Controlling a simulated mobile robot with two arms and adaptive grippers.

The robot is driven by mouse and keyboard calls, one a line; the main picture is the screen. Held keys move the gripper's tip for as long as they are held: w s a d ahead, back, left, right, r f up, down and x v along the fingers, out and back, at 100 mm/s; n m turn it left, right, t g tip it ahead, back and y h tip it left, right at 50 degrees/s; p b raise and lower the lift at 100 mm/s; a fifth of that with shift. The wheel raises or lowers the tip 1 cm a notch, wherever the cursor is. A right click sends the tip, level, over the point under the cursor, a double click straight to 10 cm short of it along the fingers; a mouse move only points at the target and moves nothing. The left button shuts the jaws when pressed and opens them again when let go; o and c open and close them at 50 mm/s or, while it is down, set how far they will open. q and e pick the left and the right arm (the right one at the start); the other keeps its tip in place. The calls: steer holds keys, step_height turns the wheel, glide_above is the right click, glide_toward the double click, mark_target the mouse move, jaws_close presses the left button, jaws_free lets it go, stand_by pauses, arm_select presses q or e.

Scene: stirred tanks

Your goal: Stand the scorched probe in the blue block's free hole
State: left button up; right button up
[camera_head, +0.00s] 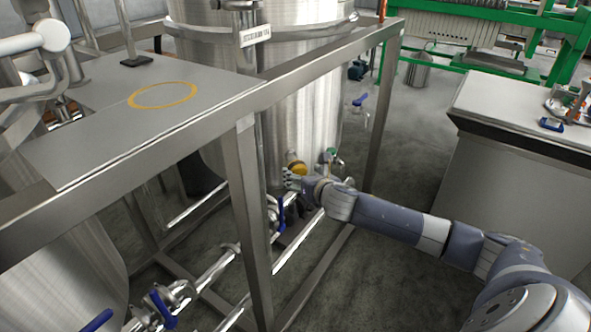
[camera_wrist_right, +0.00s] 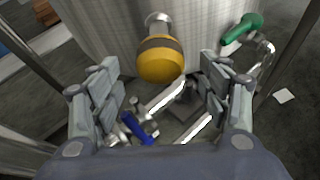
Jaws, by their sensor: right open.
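My right gripper (camera_head: 288,180) is open and empty, low in front of the steel tank (camera_head: 300,100). In the right wrist view its spread fingers (camera_wrist_right: 160,82) stand either side of a yellow knob (camera_wrist_right: 160,62) on the tank wall, with no visible contact. The yellow knob also shows in the head view (camera_head: 297,167), just beyond the fingers. A small blue item (camera_head: 551,124) lies on the bench at the far right; I cannot tell if it is the blue block, and no holes show. I cannot make out the scorched probe. My left gripper is out of view.
A steel frame (camera_head: 250,95) with a platform (camera_head: 110,105) crosses the left and middle. Pipes with blue-handled valves (camera_head: 162,308) run low beneath it. A green handle (camera_wrist_right: 242,28) sits right of the knob. The bench (camera_head: 520,95) stands right; floor between is clear.

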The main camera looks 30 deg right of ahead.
steer(key=shift+r+b+x, duration=0.2)
steer(key=shift+b+x, duration=0.25)
steer(key=shift+x, duration=0.95)
steer(key=shift+r+b+x, duration=0.2)
steer(key=shift+b+x, duration=0.25)
steer(key=shift+x, duration=1)
steer(key=shift+d, duration=0.15)
steer(key=c, duration=1.5)
